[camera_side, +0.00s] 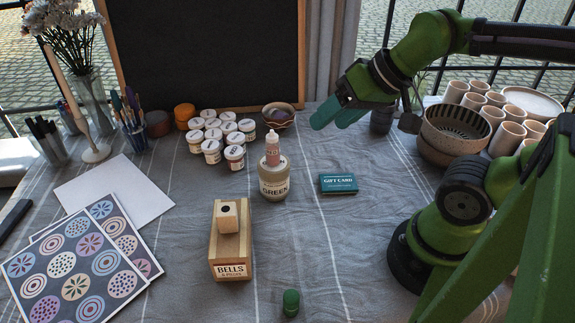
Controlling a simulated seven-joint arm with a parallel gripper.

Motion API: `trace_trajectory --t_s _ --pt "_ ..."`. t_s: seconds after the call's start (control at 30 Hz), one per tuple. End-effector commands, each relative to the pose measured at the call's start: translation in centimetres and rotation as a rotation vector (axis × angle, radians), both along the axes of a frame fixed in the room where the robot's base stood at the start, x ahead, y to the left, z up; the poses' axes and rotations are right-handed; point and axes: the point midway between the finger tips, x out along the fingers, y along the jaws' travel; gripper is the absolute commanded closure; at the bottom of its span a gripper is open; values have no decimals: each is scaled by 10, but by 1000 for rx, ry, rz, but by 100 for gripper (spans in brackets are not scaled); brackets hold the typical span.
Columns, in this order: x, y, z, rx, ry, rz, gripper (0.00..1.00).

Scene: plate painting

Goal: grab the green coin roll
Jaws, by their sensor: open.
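A small dark green cylinder (291,302), which looks like the green coin roll, stands upright on the grey cloth at the front middle. My gripper (334,119) is open, with teal fingertips, high at the back right of centre. It points down and left. It is far behind and above the green roll and does not touch it. Nothing shows between the fingers. Nothing covers the roll.
A wooden box labelled BELLS (231,254) stands left of the roll. A teal gift card (338,184) lies to the right. Patterned sheets (72,262) lie at left. Cloth right of the roll is clear.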

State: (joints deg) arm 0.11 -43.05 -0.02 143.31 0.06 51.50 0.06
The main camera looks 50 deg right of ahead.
Motion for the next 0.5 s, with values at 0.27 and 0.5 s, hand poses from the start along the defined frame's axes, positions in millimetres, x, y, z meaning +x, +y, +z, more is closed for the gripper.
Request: trace_trajectory --t_s 0.27,0.5 --pt "1 20 -10 -15 46 84 41" --pt "-18 134 -45 -63 371 213 41"
